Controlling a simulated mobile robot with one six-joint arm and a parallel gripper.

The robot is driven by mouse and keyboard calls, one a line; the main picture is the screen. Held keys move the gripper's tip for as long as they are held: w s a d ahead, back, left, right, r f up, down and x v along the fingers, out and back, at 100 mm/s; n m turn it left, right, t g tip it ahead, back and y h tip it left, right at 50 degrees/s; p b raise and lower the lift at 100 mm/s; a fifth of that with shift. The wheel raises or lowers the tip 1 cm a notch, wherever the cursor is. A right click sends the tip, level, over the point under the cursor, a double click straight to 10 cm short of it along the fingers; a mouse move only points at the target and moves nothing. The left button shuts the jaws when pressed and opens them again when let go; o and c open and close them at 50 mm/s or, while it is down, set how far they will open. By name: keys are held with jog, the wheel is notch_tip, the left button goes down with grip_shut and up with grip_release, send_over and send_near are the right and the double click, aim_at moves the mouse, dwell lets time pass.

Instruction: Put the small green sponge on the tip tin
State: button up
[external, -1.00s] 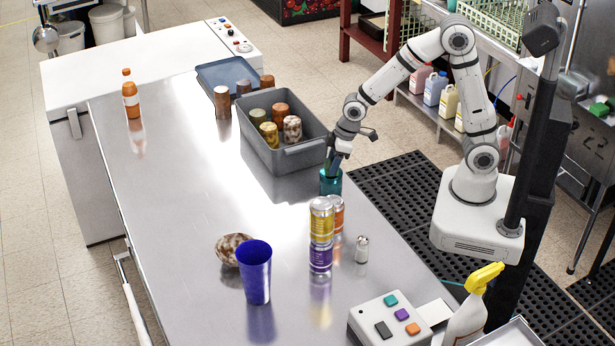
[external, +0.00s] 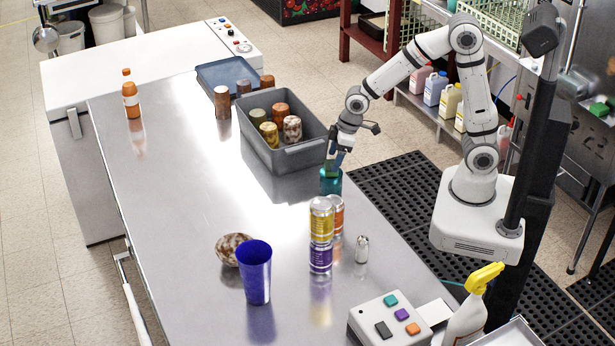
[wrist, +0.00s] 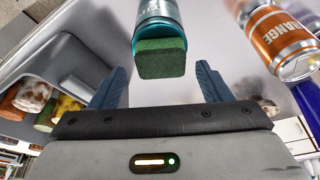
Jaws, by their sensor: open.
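The small green sponge (wrist: 162,60) shows in the wrist view as a dark green block at the mouth of a teal cylindrical tin (wrist: 158,14). It covers part of the opening and seems to rest on the rim. In the external view the teal tin (external: 330,184) stands upright on the steel counter, in front of the grey bin. My gripper (external: 338,160) is just above the tin, pointing down. In the wrist view its two blue fingers are spread wide, with clear gaps to the sponge on both sides. The sponge is hard to make out in the external view.
A grey bin (external: 290,160) with several cans stands close behind the tin. A yellow can (external: 321,220) on a purple can (external: 320,257), an orange can (external: 337,214) and a shaker (external: 362,249) stand in front.

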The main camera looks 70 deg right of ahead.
jog(key=v, duration=0.9)
jog(key=s+d+m, duration=0.2)
jog(key=s+d, duration=0.3)
jog(key=s, duration=0.3)
jog(key=s+d+r+m+h, duration=0.1)
jog(key=s+d+m, duration=0.1)
jog(key=s+d, duration=0.3)
jog(key=s, duration=0.4)
jog(key=shift+s+r+b, duration=0.2)
jog(key=shift+b, duration=0.1)
